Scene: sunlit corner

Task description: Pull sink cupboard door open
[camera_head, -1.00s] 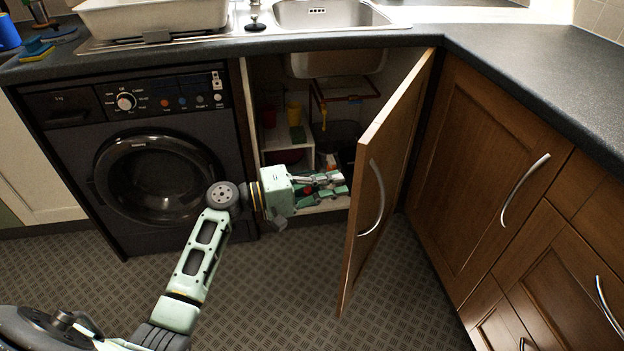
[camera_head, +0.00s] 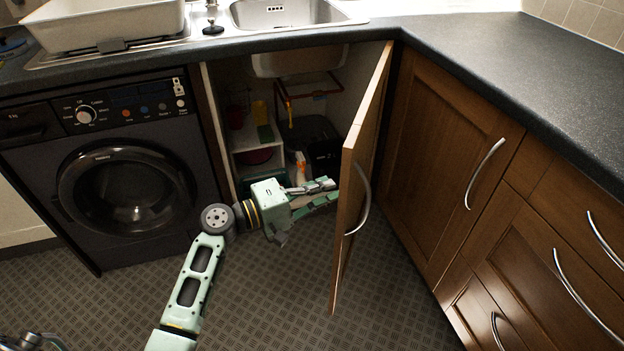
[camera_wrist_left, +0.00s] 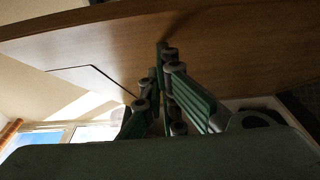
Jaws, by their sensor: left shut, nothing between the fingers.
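The sink cupboard door (camera_head: 360,150) is brown wood with a curved metal handle (camera_head: 361,198) on its outer face. It stands wide open, hinged at the right of the cupboard opening. My left gripper (camera_head: 332,191) is shut and empty on the inner side of the door, with its fingertips close to the inner face. I cannot tell whether they touch it. In the left wrist view the closed fingers (camera_wrist_left: 164,75) point at the pale wood of the door's inner face (camera_wrist_left: 220,45).
The open cupboard holds a white shelf (camera_head: 254,150), a black bin (camera_head: 318,142) and several small items. A dark washing machine (camera_head: 122,185) stands to the left. Closed brown cupboards (camera_head: 445,150) with curved handles line the right. The patterned floor (camera_head: 270,295) in front is clear.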

